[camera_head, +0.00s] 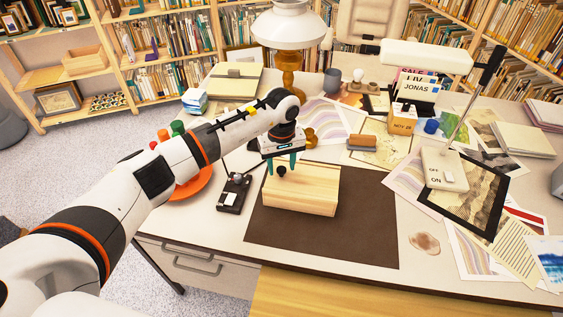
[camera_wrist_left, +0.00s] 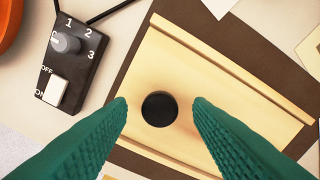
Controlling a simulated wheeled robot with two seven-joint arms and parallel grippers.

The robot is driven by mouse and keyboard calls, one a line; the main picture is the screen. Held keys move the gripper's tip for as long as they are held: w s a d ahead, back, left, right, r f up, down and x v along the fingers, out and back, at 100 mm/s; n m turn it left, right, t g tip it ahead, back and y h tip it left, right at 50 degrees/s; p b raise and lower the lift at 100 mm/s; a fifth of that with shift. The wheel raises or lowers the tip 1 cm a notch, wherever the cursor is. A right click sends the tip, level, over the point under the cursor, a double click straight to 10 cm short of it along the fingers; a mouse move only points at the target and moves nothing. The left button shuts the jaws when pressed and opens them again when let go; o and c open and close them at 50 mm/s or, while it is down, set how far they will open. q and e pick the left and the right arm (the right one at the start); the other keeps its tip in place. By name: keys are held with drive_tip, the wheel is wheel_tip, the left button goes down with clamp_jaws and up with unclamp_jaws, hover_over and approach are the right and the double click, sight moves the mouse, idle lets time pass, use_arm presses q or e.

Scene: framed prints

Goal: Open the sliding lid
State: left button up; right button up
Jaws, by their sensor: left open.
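A light wooden box (camera_head: 302,200) stands on a dark brown mat (camera_head: 330,235) on the desk. Its flat sliding lid (camera_head: 315,179) covers the top and carries a round black knob (camera_head: 281,171) near the left end. In the left wrist view the knob (camera_wrist_left: 159,109) sits on the pale lid (camera_wrist_left: 205,95) between raised side rails. My left gripper (camera_head: 281,167) is open, its green fingers pointing down at the knob. The wrist view shows the fingers (camera_wrist_left: 160,103) on either side of the knob, with gaps to both. My right gripper is not in view.
A black control box (camera_head: 234,193) with a dial and switch stands left of the mat. An orange dish (camera_head: 190,185) is farther left. A lamp (camera_head: 289,40), papers and a black-framed print (camera_head: 464,190) crowd the back and right. The mat's front is clear.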

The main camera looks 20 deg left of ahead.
sight(329, 183)
use_arm(q)
drive_tip(key=shift+f, duration=0.2)
drive_tip(key=shift+c, duration=0.5)
clamp_jaws()
drive_tip(key=shift+d, duration=0.25)
drive_tip(key=d+b, duration=0.2)
drive_tip(key=d, duration=0.2)
drive_tip(key=d+b, duration=0.3)
drive_tip(key=d, duration=0.1)
drive_tip(key=w+d+b, duration=0.1)
drive_tip(key=d+b, duration=0.1)
drive_tip(key=d, duration=0.1)
drive_tip(key=shift+w+d+f, duration=0.1)
drive_tip(key=shift+d, duration=0.6)
drive_tip(key=shift+r, duration=0.2)
drive_tip(key=shift+o, duration=0.5)
unclamp_jaws()
